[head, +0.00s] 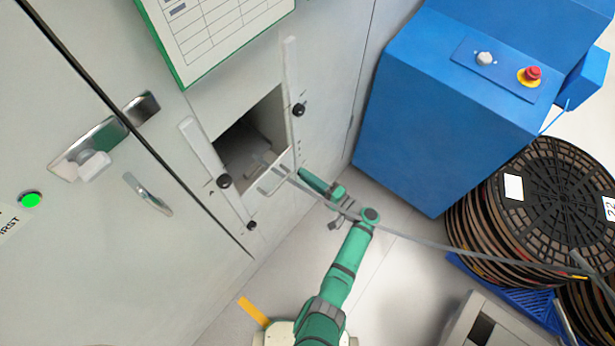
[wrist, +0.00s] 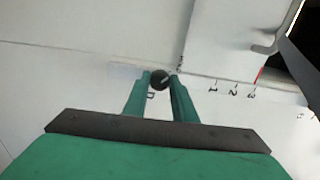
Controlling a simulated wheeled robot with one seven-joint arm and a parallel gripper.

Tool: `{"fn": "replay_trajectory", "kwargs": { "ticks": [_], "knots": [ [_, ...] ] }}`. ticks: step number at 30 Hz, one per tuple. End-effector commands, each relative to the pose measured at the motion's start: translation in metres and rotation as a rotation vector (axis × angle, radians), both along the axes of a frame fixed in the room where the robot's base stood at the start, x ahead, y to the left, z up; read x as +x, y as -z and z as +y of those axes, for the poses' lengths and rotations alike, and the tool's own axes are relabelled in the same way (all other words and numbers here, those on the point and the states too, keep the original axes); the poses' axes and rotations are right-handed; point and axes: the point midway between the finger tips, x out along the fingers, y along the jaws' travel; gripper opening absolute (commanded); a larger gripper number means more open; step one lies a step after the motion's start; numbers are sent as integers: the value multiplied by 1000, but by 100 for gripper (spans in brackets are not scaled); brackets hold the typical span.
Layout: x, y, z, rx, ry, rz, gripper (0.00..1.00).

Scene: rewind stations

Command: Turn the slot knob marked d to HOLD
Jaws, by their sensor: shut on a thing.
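In the wrist view a small round black knob (wrist: 160,80) sits on the pale panel, with a light line across it slanting to the upper right. A dark letter that looks like a D stands just below it, and a small mark I cannot read is to its upper right. The two green fingers of my gripper (wrist: 161,78) are shut on the knob's sides. In the head view my gripper (head: 302,172) reaches the grey cabinet front below the right side of its square opening; the held knob is hidden there.
The grey cabinet (head: 165,255) has other black knobs (head: 299,109) (head: 224,181) around the dark opening (head: 245,145). Numbers 1, 2, 3 are printed right of my fingers in the wrist view. A blue machine (head: 440,130) and stacked reels (head: 550,215) stand right. A grey bar crosses near my arm.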

Motion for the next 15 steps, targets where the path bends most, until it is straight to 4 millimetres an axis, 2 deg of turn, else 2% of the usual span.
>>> {"fn": "replay_trajectory", "kwargs": {
  "ticks": [8, 9, 10, 15],
  "knots": [
    [-1, 1, 0, 0, 0, 1, 2],
    [-1, 1, 0, 0, 0, 1, 34],
    [-1, 1, 0, 0, 0, 1, 41],
    [-1, 1, 0, 0, 0, 1, 43]
  ]
}}
